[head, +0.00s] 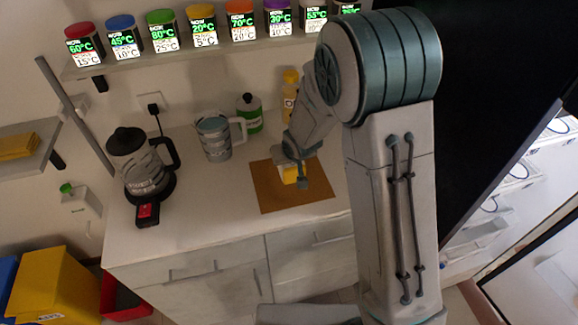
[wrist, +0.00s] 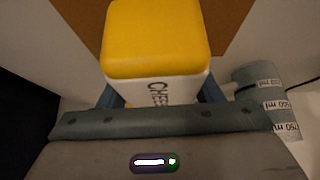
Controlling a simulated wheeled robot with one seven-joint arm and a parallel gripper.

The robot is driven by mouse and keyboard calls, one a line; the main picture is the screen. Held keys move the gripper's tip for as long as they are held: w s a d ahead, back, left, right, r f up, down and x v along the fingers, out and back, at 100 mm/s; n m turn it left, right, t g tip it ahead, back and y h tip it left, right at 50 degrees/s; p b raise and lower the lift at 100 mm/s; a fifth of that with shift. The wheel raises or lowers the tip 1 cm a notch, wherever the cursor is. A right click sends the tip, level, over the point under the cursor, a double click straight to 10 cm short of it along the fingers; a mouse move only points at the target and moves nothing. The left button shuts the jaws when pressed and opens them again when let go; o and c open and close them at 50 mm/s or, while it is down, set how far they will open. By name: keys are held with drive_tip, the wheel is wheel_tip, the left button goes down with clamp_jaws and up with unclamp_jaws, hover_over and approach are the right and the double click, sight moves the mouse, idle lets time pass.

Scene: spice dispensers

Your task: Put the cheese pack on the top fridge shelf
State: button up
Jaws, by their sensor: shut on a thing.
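The cheese pack (wrist: 155,45) is a box with a yellow top and white sides with dark lettering. My gripper (head: 302,178) is shut on it, with a finger on either side in the wrist view. In the head view the pack (head: 290,173) shows above the brown mat (head: 272,200) on the counter; I cannot tell whether it touches the mat. The fridge (head: 520,180) stands open at the right of the head view, with pale shelves inside. My arm and the dark fridge side hide part of it, and the top shelf is hard to make out.
A black-lidded kettle (head: 140,165), a measuring jug (head: 214,140), a green bottle (head: 249,115) and a yellow bottle (head: 289,88) stand on the counter. Spice dispensers (head: 161,33) line the wall shelf above.

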drive_tip(key=shift+f+p, duration=0.35)
drive_tip(key=shift+f, duration=1.55)
drive_tip(key=shift+f, duration=0.2)
drive_tip(key=o, duration=1.1)
drive_tip(key=shift+o, duration=0.2)
drive_tip(key=shift+r, duration=0.1)
drive_tip(key=shift+r, duration=0.2)
drive_tip(key=b+v, duration=0.1)
drive_tip(key=v, duration=1.1)
